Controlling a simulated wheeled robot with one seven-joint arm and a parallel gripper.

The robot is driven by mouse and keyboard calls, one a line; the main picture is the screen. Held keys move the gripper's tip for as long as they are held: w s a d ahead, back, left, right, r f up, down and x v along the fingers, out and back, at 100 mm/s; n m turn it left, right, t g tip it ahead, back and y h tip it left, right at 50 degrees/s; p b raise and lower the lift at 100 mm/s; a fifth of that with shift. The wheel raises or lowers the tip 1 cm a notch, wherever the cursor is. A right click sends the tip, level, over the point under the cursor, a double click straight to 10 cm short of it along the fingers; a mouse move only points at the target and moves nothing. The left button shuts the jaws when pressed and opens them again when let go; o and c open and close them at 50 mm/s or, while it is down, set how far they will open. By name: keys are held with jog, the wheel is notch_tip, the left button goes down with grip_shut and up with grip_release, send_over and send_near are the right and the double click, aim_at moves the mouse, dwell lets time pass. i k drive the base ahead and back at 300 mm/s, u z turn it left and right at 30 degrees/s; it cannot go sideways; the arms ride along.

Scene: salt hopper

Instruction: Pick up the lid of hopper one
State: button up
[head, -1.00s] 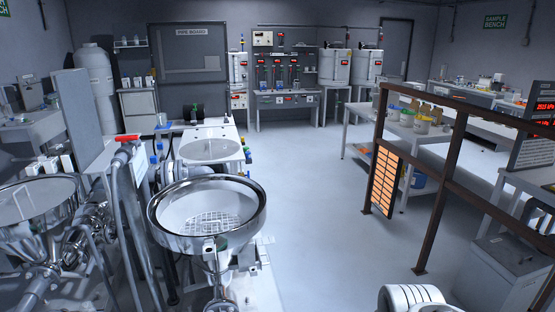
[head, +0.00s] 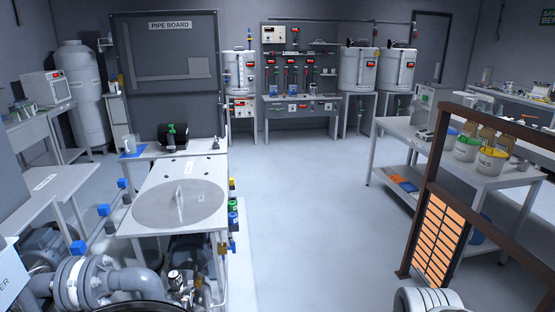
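A round, flat grey lid (head: 160,213) lies on a pale bench (head: 185,172) at the lower left of the head view. A small upright handle stands near its middle. No marking on it that names hopper one can be read. A dark curved rim shows at the bottom edge below the bench; too little shows to tell if it is a hopper's. My gripper is not in view. A white, ribbed rounded part at the bottom right appears to be part of my arm.
Pipes and a flange (head: 76,283) with blue-handled valves stand left of and below the bench. A rusty railing (head: 430,190) with an orange slatted panel is on the right, beside a shelf table (head: 410,140) with tubs. Open floor (head: 300,220) lies between.

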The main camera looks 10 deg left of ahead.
aim_at(182, 203)
jog(key=i, duration=3.25)
jog(key=u, duration=4.45)
jog(key=i, duration=0.5)
